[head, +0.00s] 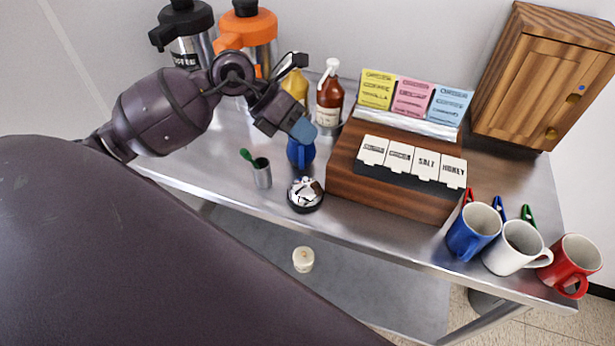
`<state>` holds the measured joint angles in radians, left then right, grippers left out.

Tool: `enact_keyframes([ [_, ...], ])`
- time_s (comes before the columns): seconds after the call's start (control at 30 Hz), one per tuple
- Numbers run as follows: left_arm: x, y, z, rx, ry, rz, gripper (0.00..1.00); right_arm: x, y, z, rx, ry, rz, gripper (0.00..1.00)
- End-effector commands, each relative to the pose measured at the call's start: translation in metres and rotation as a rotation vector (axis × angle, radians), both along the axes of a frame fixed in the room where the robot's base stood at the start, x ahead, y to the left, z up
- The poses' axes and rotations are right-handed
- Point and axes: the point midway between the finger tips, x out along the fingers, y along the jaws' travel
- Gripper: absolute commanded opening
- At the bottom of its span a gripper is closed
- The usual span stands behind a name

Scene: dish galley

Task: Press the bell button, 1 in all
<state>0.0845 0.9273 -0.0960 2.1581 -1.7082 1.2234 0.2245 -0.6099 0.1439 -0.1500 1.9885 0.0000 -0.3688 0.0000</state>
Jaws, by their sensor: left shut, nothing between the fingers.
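The bell (306,193) is a silver dome on a dark round base near the front edge of the steel counter, in the middle of the head view. My left gripper (304,132) comes in from the upper left and is shut, with nothing held. Its blue-grey fingertips are above and behind the bell in the picture, apart from it. My right gripper does not show.
A steel cup with a green spoon (262,173) stands left of the bell. A wooden box with labelled cards (376,185) stands right of it. Syrup bottles (330,95) stand behind. Mugs (474,231) line the right front edge. A small white candle-like item (303,259) is lower down.

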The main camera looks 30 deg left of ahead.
Motion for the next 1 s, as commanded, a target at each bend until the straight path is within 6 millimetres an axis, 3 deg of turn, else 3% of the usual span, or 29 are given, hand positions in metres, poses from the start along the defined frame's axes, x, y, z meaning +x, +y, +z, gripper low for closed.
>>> enact_keyframes([
  [0.37, 0.000, 0.000, -0.011, -0.001, 0.000, -0.001, 0.00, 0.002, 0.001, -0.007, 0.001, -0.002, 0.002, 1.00],
  [0.67, 0.000, 0.000, -0.044, -0.002, 0.004, 0.001, 0.00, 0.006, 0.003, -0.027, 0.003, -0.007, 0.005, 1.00],
  [1.0, 0.000, 0.000, -0.082, 0.000, 0.004, -0.001, 0.00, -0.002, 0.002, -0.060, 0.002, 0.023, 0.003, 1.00],
])
